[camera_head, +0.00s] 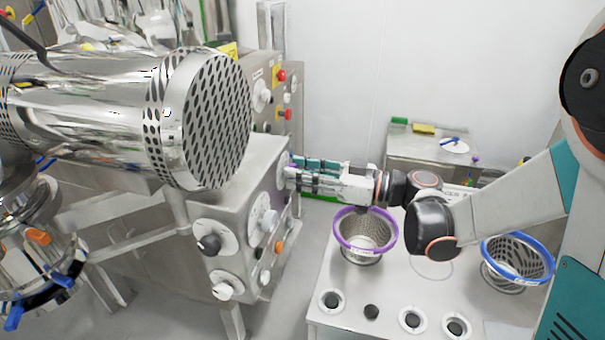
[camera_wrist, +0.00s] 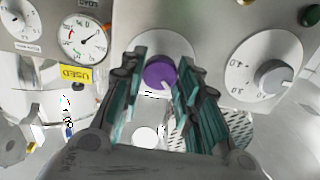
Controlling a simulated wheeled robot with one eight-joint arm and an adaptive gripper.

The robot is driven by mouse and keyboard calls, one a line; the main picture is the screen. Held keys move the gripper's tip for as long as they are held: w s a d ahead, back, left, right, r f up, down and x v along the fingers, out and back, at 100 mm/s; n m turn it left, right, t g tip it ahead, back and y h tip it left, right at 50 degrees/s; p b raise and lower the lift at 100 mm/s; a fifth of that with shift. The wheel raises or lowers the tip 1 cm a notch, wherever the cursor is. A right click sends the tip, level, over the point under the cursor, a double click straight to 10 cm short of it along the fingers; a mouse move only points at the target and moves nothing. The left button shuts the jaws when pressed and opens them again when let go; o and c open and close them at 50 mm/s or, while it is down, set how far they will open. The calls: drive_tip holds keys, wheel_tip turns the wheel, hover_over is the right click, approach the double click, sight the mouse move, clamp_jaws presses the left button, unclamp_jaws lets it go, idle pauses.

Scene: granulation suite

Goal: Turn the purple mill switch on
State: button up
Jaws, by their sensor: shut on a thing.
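The purple mill switch (camera_wrist: 160,73) is a round knob on a pale dial on the grey metal panel, in the upper middle of the wrist view. My gripper (camera_wrist: 161,80) has its teal-padded fingers on either side of the knob and is shut on it. In the head view my gripper (camera_head: 292,172) reaches left to the panel's right-hand face. Only a sliver of purple shows there, and the switch is mostly hidden by the fingers. I cannot tell the switch's exact setting.
A grey knob (camera_wrist: 271,74) on a numbered dial sits right of the switch; a gauge (camera_wrist: 84,39) and yellow USED label (camera_wrist: 75,74) are left. Below my arm, a table (camera_head: 385,290) holds a purple-rimmed basket (camera_head: 366,232) and a blue-rimmed basket (camera_head: 517,259). A perforated steel drum (camera_head: 214,120) overhangs the panel.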

drive_tip(key=m+b, duration=0.2)
drive_tip(key=m, duration=1.5)
drive_tip(key=shift+b, duration=0.4)
drive_tip(key=shift+m, duration=0.4)
drive_tip(key=o, duration=1.1)
